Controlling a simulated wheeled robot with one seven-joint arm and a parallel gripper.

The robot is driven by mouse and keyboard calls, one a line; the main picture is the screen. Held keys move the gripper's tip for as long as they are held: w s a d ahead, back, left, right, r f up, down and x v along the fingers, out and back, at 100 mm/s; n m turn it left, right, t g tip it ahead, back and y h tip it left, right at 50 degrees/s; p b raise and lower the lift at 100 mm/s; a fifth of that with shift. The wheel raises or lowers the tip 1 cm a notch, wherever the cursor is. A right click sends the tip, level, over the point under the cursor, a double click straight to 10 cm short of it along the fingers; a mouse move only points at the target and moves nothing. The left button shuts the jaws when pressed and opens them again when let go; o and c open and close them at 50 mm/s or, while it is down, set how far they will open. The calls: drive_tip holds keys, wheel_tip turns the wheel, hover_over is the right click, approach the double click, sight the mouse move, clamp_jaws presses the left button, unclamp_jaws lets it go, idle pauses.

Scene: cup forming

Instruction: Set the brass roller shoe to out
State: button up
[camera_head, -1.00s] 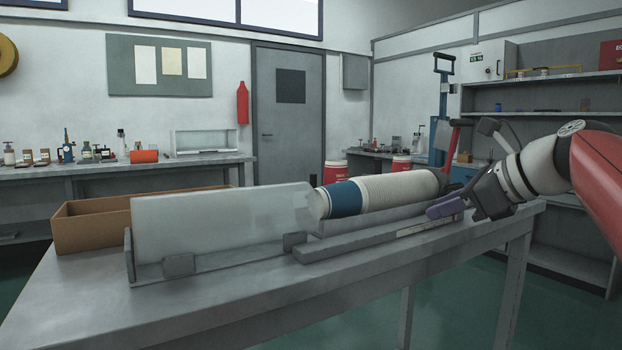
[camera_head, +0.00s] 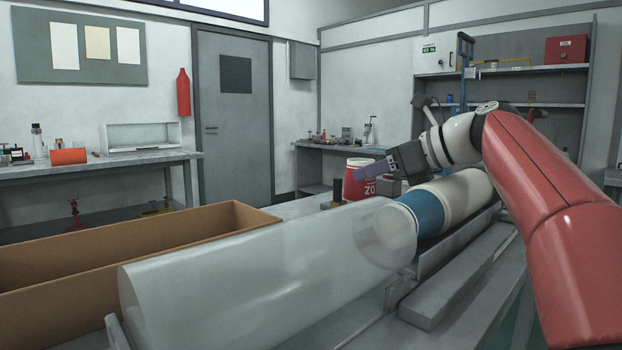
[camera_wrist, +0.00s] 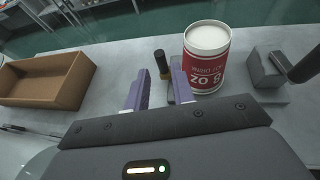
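My gripper (camera_head: 368,172) is over the far side of the bench, beyond the clear tube and the cup stack. In the wrist view its two purple fingers (camera_wrist: 160,78) are apart, with nothing held between them. A small dark upright knob with a brass-coloured band (camera_wrist: 161,64) stands just beyond the fingertips, roughly in line with the gap. It may be the roller shoe's handle, but I cannot tell for sure. In the head view a dark post (camera_head: 338,190) shows beside the red can. The shoe's setting cannot be read.
A red and white cup (camera_wrist: 207,60) stands close to the right finger. A grey block (camera_wrist: 268,68) is right of it. An open cardboard box (camera_wrist: 47,78) lies left. The clear tube (camera_head: 255,265) and white-and-blue cup stack (camera_head: 465,190) fill the near bench.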

sight(341, 180)
drive_tip(key=x, duration=0.7)
drive_tip(key=shift+w+a+f, duration=0.1)
drive_tip(key=shift+w+a, duration=0.1)
drive_tip(key=shift+a, duration=0.05)
drive_tip(key=shift+c, duration=0.2)
clamp_jaws()
drive_tip(key=shift+s, duration=0.1)
